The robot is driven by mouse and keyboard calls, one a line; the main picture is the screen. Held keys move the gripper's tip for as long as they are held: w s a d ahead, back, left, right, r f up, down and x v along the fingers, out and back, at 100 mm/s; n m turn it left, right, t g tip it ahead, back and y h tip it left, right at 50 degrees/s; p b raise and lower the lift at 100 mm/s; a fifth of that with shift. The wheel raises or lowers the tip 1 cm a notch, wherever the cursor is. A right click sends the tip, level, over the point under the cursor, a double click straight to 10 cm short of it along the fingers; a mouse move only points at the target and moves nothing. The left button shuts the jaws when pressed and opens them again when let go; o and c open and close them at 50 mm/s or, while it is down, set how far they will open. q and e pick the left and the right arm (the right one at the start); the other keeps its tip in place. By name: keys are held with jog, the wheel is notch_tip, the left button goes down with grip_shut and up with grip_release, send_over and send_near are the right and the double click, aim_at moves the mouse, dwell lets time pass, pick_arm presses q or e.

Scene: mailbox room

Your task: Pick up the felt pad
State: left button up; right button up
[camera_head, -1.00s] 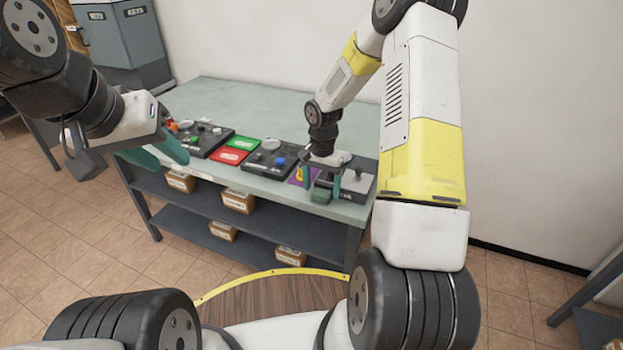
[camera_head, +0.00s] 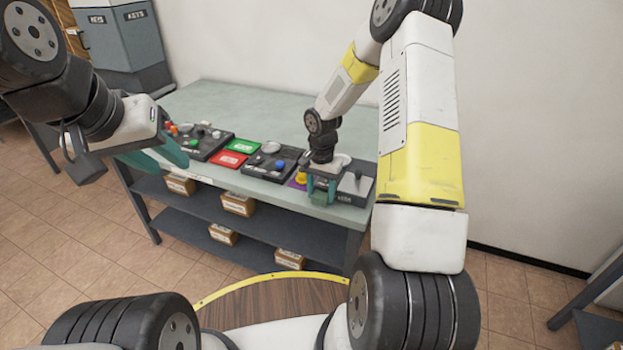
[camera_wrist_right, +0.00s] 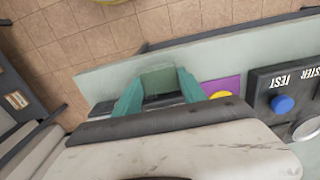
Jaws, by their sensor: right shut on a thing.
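The felt pad (camera_wrist_right: 158,79) is a green, flat, squarish piece between the fingertips of my right gripper in the right wrist view. My right gripper (camera_head: 320,197) is shut on it at the front edge of the table, beside the small purple square. In the head view the fingers mostly hide the pad. My left gripper (camera_head: 160,158) is at the table's left end, with its teal fingers apart and nothing visible between them.
The pale green table (camera_head: 260,105) carries black panels with knobs, including one with a blue knob (camera_wrist_right: 282,104). A green square (camera_head: 242,146), a red square (camera_head: 229,158) and a purple square (camera_wrist_right: 221,86) lie among them. A grey block (camera_head: 355,188) stands right of my right gripper. The table's back is clear.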

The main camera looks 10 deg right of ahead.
aim_at(321, 195)
jog(key=shift+r, duration=0.65)
notch_tip(321, 195, up, 2)
jog(key=shift+r, duration=0.2)
jog(key=s+a+r, duration=0.1)
jog(key=s+a, duration=0.1)
jog(key=s, duration=1.3)
jog(key=shift+s+a, duration=0.4)
jog(key=shift+r, duration=0.1)
